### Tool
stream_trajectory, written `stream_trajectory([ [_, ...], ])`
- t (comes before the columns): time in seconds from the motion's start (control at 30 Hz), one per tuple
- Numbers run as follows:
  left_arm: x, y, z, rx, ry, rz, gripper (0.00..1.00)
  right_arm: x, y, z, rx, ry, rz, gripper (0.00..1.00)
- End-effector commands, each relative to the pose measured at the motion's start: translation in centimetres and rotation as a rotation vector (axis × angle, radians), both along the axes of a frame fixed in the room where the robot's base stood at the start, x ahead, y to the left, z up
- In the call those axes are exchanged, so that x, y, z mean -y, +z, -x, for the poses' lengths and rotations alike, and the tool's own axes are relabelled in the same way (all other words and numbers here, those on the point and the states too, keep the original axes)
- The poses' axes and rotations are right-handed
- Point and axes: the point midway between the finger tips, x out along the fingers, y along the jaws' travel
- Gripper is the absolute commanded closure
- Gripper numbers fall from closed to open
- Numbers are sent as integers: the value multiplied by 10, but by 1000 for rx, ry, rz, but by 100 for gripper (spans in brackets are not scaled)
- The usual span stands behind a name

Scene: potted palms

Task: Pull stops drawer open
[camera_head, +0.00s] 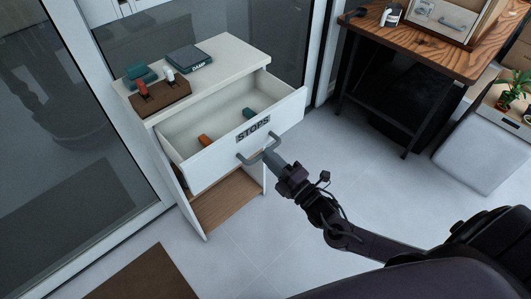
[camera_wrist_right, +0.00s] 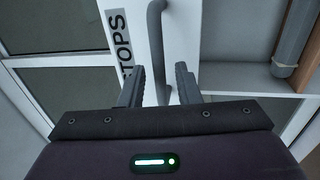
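The white drawer (camera_head: 213,162) labelled "STOPS" stands well out of its white cabinet (camera_head: 221,50). An orange piece and a teal piece lie inside it. Its grey bar handle (camera_head: 247,158) is on the front below the label. My right gripper (camera_head: 270,157) is at the handle. In the right wrist view, the handle (camera_wrist_right: 156,45) passes between my two fingers (camera_wrist_right: 160,78), with a visible gap on each side, so the gripper looks open around it. The lower part of the handle is hidden by the gripper body. My left gripper is not in view.
On the cabinet top are a brown tray (camera_head: 158,97) with small pieces and a dark teal box (camera_head: 189,57). A wooden table (camera_head: 430,43) stands at right. Clear floor lies between.

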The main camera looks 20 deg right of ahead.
Motion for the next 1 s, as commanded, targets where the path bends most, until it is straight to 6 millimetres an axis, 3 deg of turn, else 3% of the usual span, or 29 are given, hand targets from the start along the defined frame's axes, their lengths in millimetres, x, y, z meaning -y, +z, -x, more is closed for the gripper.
stream_trajectory([
  [0.1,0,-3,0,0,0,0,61,8,-6,21,-4,0,1,70],
  [0.3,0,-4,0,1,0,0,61,15,-9,41,-1,0,1,70],
  [0.87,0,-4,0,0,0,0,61,16,-9,44,0,-1,1,70],
  [1.0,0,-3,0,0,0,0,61,22,-21,42,-42,-19,-16,70],
])
